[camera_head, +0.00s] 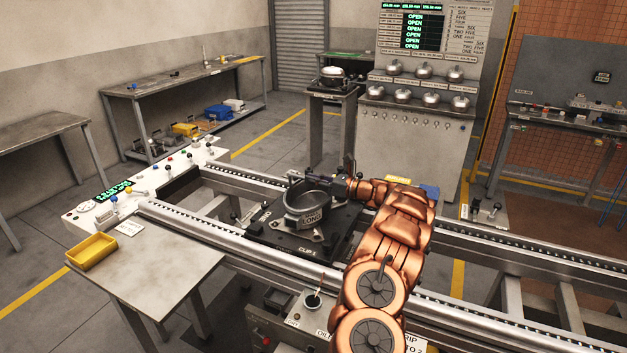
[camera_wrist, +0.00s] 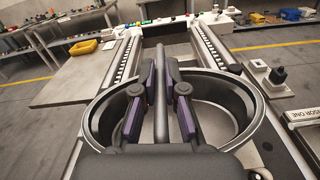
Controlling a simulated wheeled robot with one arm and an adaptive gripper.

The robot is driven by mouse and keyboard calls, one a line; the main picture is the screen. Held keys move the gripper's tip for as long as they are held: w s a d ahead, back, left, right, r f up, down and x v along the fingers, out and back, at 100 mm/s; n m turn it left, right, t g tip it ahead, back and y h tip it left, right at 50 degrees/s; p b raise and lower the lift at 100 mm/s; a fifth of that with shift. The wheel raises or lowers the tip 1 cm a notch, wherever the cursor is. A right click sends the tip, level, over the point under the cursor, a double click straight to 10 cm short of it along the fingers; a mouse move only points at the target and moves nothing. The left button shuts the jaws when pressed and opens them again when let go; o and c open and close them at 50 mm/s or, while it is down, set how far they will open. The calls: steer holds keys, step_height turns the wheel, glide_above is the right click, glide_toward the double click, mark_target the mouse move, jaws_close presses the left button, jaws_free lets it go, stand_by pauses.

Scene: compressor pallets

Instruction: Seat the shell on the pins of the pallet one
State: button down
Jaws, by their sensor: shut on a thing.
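The shell (camera_head: 307,212) is a dark grey round open housing with a plate reading ONE on its front. It is over the black pallet (camera_head: 275,244), looks roughly level, and hides the pins beneath it; I cannot tell whether it touches them. My gripper (camera_head: 340,187) is at the shell's far right side. In the wrist view the shell (camera_wrist: 244,110) curves around both fingers. My gripper (camera_wrist: 160,68) has its purple-padded fingers closed on a grey bar that runs between them, apparently part of the shell.
The pallet sits between two conveyor rails (camera_head: 205,235). A control panel (camera_head: 140,185) with levers is at the left, near a table with a yellow bin (camera_head: 92,251). A small post stand (camera_head: 487,210) is right of the rails. A rack (camera_head: 415,120) of metal domes stands behind.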

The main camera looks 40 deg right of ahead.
steer(key=shift+r, duration=0.1)
steer(key=c, duration=1.2)
jaws_free()
steer(key=shift+o, duration=0.2)
steer(key=shift+f, duration=0.2)
steer(key=v, duration=1.2)
